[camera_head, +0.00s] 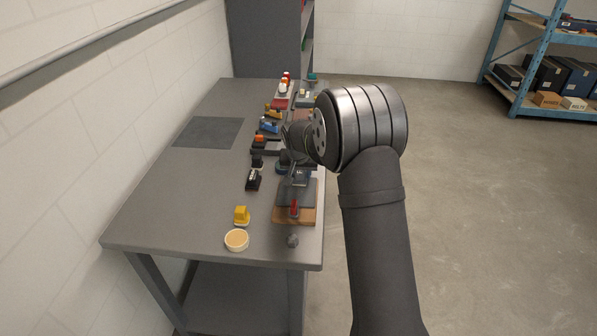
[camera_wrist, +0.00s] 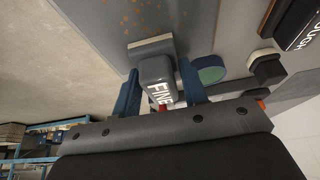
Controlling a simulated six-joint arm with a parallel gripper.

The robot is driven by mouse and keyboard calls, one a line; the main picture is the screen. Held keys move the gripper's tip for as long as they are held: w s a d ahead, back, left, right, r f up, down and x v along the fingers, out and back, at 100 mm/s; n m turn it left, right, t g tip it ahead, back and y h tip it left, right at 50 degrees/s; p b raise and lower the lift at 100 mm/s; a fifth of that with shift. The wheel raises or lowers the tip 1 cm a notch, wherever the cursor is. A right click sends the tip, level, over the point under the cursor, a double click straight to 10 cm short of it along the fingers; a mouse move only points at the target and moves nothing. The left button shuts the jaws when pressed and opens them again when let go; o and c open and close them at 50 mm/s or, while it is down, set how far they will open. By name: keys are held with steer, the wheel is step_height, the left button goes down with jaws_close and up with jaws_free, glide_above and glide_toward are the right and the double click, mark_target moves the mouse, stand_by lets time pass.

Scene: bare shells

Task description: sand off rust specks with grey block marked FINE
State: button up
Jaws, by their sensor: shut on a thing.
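The grey block marked FINE (camera_wrist: 155,72) is between the two blue fingers of my gripper (camera_wrist: 159,88) in the wrist view. The fingers are shut on it, and its lettering faces the camera. A paler pad shows at its far end. A grey metal plate with orange-brown rust specks (camera_wrist: 140,14) lies just beyond the pad; I cannot tell whether the pad touches it. In the head view the plate (camera_head: 296,194) lies on a wooden board near the table's right edge, with the block close over its far part. My wrist hides some of that area.
A red clamp (camera_head: 294,208) sits at the board's near side. A dark block with partly visible lettering (camera_wrist: 300,22) stands nearby. A yellow object (camera_head: 241,215) and round tin (camera_head: 236,240) are at front. Several tools line the table's back right. The table's left (camera_head: 170,190) is clear.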

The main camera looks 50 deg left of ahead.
mark_target(299, 188)
steer(key=shift+s+d+f, duration=0.15)
steer(key=shift+s+d, duration=2.45)
steer(key=shift+s+d+f, duration=0.1)
steer(key=shift+f, duration=0.05)
steer(key=shift+w+a+f, duration=0.1)
steer(key=shift+w+a, duration=0.8)
steer(key=shift+w, duration=0.05)
steer(key=shift+c, duration=0.4)
steer(key=shift+w+a, duration=2)
steer(key=shift+a+r, duration=0.1)
steer(key=shift+r, duration=3.15)
steer(key=shift+r, duration=0.1)
